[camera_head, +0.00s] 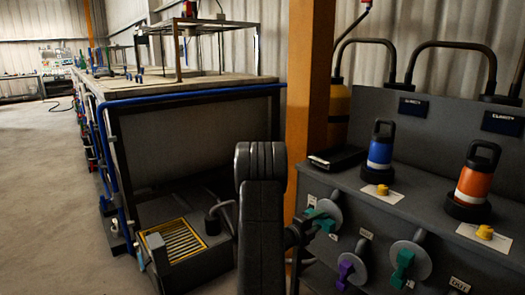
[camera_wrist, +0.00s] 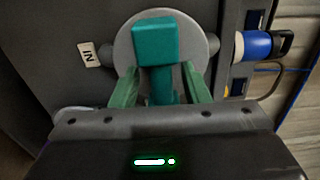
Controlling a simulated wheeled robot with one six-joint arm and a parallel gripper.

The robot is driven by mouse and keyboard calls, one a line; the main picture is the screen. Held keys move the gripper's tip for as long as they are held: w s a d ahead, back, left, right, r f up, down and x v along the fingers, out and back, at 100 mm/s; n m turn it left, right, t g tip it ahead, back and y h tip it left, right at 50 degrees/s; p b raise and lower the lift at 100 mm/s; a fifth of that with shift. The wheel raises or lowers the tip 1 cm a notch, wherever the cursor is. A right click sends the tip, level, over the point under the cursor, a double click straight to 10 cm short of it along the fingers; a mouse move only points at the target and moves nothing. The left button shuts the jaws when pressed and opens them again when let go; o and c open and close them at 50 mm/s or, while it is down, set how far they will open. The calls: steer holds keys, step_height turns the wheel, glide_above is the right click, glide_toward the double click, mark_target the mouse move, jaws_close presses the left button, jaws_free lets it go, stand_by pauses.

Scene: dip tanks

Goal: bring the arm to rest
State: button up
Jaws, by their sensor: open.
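My arm (camera_head: 262,215) rises in the lower middle of the head view, bent at a dark ribbed joint. My gripper (camera_wrist: 160,70) shows in the wrist view with two green fingers apart. A teal valve handle (camera_wrist: 155,42) on a grey round disc (camera_wrist: 193,38) lies between and beyond the fingers. I cannot tell whether they touch it. In the head view the same teal handle (camera_head: 323,222) is at the left of the dark panel, beside the dark end of my arm.
The dark bench (camera_head: 440,190) at right holds a blue bottle (camera_head: 380,152) and an orange bottle (camera_head: 474,178). Purple (camera_head: 346,272) and green (camera_head: 403,268) valve handles stick out of its front. An orange post (camera_head: 308,90) stands behind my arm. Open floor (camera_head: 50,200) lies at left.

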steer(key=p+v, duration=0.1)
steer(key=v, duration=1.2)
steer(key=b+x, duration=0.1)
steer(key=x, duration=1.2)
steer(key=shift+w+d, duration=0.2)
steer(key=shift+d, duration=0.1)
steer(key=shift+a+r+n+p, duration=0.15)
steer(key=shift+r+n+p, duration=0.2)
steer(key=shift+p, duration=0.8)
steer(key=n+p, duration=0.1)
steer(key=p, duration=0.2)
steer(key=shift+f+n, duration=0.1)
steer(key=shift+n, duration=0.25)
steer(key=shift+p, duration=0.6)
